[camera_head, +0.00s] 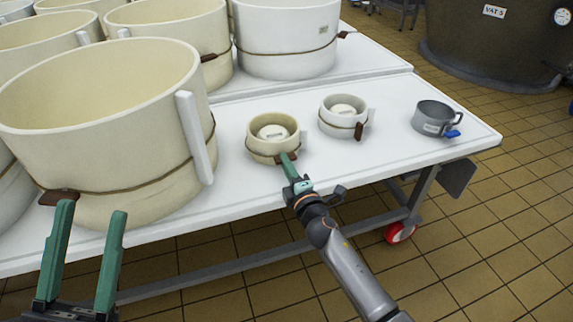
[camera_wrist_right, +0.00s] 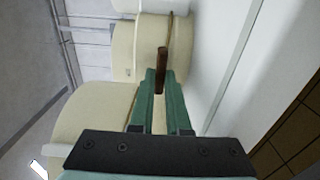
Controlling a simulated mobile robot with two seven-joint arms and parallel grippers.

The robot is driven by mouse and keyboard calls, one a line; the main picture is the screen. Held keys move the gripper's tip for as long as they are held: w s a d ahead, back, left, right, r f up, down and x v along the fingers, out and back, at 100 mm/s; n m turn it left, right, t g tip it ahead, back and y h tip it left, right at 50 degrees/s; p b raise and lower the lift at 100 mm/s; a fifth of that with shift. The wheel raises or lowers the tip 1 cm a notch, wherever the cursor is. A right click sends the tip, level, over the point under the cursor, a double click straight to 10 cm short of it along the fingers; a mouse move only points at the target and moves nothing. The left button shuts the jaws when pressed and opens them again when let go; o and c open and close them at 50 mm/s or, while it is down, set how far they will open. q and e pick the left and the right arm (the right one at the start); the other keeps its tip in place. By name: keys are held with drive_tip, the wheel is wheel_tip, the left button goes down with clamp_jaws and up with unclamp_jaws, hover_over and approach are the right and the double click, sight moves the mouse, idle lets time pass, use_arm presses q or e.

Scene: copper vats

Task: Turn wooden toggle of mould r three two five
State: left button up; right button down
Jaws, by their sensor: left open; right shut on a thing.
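A small cream mould (camera_head: 273,137) stands on the white table, with a cord round it and a brown wooden toggle (camera_wrist_right: 162,66) at its front. My right gripper (camera_head: 287,158) is shut on this toggle; in the right wrist view the toggle sits between the green fingertips. I cannot read a number on this mould. My left gripper (camera_head: 91,208) is open and empty at the lower left, in front of a large cream mould (camera_head: 105,120). That mould has its own brown toggle (camera_head: 60,198), close to the left fingertip in the picture.
A second small mould (camera_head: 343,117) with a brown toggle stands to the right. A grey metal cup (camera_head: 435,118) with a blue tag is near the table's right end. Larger moulds (camera_head: 286,38) stand behind. The white table (camera_head: 390,160) is bare between them.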

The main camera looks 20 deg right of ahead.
idle(0.4)
drive_tip(key=c, duration=0.9)
unclamp_jaws()
drive_tip(key=shift+s, duration=0.1)
drive_tip(key=s, duration=0.8)
drive_tip(key=s+p, duration=0.1)
drive_tip(key=s, duration=0.3)
drive_tip(key=shift+s+d, duration=0.2)
drive_tip(key=shift+d, duration=0.1)
